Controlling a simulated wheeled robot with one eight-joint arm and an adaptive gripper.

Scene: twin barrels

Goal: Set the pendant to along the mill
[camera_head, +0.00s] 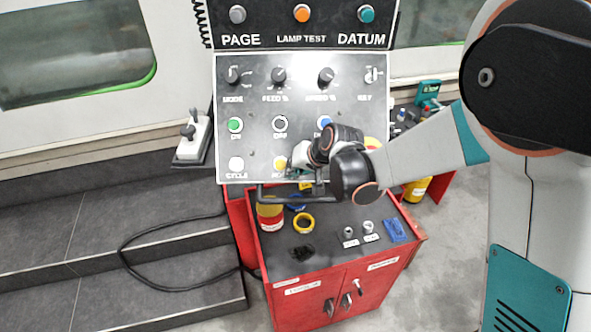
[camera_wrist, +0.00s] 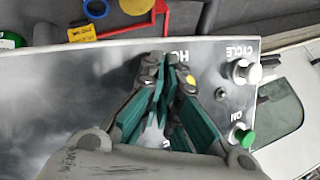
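A white box with a dark lever on top, which looks like the pendant (camera_head: 194,136), sits on a dark mount left of the control panel in the head view. I cannot read any marking on it. My gripper (camera_head: 300,158) is well to its right, in front of the panel's lower edge. In the wrist view my gripper (camera_wrist: 162,62) has its teal-padded fingers converging to tips that look together, with nothing seen held. The tips are close to the yellow hold button (camera_wrist: 190,78). The pendant is not identifiable in the wrist view.
The control panel (camera_head: 255,75) carries several knobs and buttons. Below it stands a red cabinet (camera_head: 345,295) with rings and small parts on top. A black cable (camera_head: 125,250) loops over the grey steps (camera_head: 60,270) at left. My arm crosses from the right.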

